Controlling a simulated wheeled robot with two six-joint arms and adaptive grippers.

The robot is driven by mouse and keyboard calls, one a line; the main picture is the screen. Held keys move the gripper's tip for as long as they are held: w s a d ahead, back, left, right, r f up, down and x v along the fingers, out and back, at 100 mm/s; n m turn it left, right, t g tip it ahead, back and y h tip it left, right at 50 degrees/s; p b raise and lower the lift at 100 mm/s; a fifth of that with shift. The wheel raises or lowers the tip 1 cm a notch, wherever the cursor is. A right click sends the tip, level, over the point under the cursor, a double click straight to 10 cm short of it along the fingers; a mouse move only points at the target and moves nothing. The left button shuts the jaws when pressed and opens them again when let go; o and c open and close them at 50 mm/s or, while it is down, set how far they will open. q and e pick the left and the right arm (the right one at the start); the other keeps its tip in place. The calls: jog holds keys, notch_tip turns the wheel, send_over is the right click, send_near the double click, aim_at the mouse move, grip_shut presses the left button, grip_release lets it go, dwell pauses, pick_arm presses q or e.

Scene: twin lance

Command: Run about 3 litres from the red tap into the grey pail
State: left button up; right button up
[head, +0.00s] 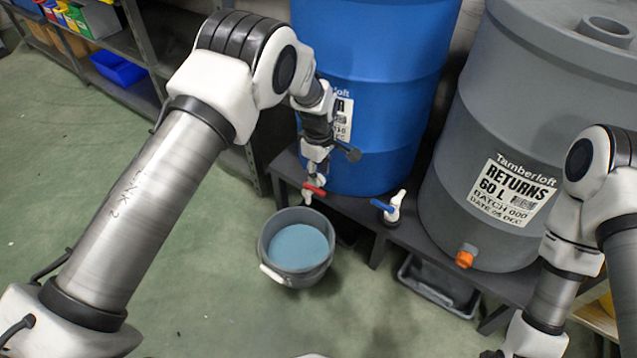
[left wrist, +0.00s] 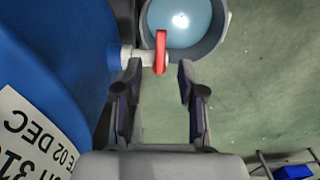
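The red tap (head: 314,190) sticks out low from the blue drum (head: 375,80); its white body and red handle also show in the left wrist view (left wrist: 161,52). The grey pail (head: 267,258) stands on the floor below it, holding pale blue liquid (head: 298,246). I cannot make out a stream. My left gripper (head: 317,172) is just above the red handle.
A grey drum (head: 455,130) with an orange outlet (head: 465,257) stands to the right on the dark bench. A dark tray (head: 437,290) lies below. Shelves with bins are at the upper left. Green floor left of the pail is clear.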

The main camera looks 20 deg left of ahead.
aim_at(319, 190)
pick_arm(q)
notch_tip(319, 190, up, 6)
jog(key=shift+r, duration=0.15)
dwell(0.3)
